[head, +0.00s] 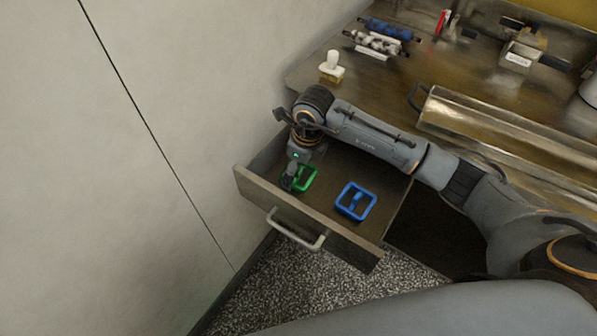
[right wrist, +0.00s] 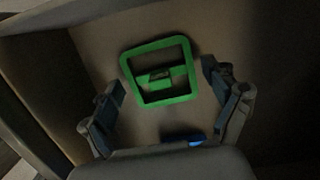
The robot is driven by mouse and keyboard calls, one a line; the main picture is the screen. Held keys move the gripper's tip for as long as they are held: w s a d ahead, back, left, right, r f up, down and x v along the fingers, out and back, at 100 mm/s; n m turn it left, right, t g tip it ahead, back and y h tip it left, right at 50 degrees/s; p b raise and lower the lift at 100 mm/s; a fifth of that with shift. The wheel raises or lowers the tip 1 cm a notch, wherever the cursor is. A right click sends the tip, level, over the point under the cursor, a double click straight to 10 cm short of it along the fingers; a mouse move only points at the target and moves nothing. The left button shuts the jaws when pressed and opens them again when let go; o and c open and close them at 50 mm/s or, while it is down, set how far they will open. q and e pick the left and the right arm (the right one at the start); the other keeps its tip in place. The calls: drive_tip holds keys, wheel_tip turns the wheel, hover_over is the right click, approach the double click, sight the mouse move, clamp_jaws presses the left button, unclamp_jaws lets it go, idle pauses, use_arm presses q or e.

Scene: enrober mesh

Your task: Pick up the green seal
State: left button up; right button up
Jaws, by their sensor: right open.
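The green seal (head: 303,177) is a square frame with a bar across it and lies in the left part of an open drawer (head: 317,225). In the right wrist view the green seal (right wrist: 184,92) lies flat on the drawer floor. My right gripper (head: 288,184) is down in the drawer at the seal. In the right wrist view its open fingers (right wrist: 170,85) stand on either side of the seal, apart from it, with nothing held. My left gripper is not in view.
A blue seal (head: 356,201) lies in the drawer to the right, and a blue edge (right wrist: 183,138) shows in the right wrist view. The drawer walls are close around my gripper. A white-handled stamp (head: 332,68), rollers (head: 377,42) and a long metal trough (head: 500,125) are on the counter above.

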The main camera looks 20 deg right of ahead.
drive_tip(key=c, duration=0.8)
drive_tip(key=shift+o, duration=0.2)
drive_tip(key=shift+r, duration=0.1)
